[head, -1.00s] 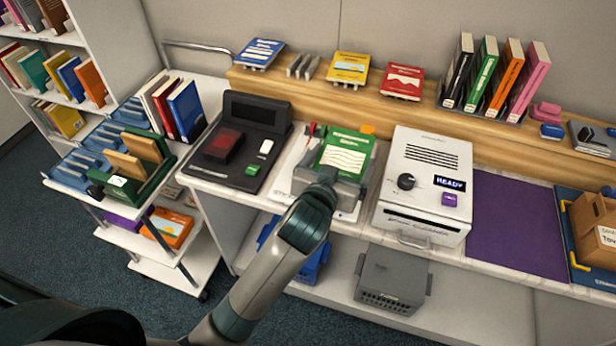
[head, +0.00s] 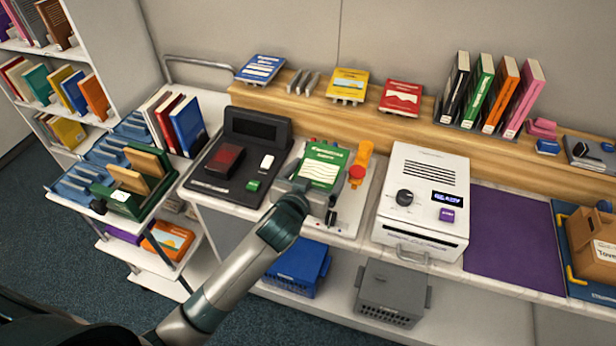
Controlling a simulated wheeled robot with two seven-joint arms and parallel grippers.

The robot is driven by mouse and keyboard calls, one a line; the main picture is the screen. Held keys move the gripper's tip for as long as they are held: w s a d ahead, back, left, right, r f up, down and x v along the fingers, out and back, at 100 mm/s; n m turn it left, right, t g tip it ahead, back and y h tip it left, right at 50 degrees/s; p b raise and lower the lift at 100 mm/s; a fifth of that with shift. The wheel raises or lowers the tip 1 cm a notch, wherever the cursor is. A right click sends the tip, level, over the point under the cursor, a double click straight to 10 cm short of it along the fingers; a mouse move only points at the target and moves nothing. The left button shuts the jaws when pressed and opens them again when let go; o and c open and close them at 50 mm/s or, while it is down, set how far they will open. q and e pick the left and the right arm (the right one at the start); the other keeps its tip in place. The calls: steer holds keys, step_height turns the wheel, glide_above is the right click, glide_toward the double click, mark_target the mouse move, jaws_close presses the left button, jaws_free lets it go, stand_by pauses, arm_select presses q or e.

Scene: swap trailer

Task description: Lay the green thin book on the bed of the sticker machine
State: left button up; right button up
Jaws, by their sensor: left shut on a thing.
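The green thin book (head: 322,167), with a white patch on its cover, is face up over the left part of a white-bedded machine (head: 348,215). That machine has an orange lever and a red knob on its right side; it looks like the sticker machine. My left gripper (head: 303,187) is shut on the near edge of the book. Whether the book touches the bed or hovers just above it I cannot tell. The book and gripper hide part of the bed. My right gripper is not in view.
A black machine with a red window (head: 226,160) stands close on the left. A white box with a display (head: 426,200) stands on the right, beside a purple mat (head: 515,225). Upright books (head: 492,98) and flat books stand on the wooden ledge (head: 390,118) behind.

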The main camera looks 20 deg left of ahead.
mark_target(308, 170)
arm_select(q)
steer(key=w+a+f, duration=0.2)
steer(key=a, duration=0.1)
steer(key=shift+p, duration=0.3)
steer(key=shift+f, duration=0.1)
steer(key=shift+f+p, duration=0.5)
steer(key=shift+f, duration=1.55)
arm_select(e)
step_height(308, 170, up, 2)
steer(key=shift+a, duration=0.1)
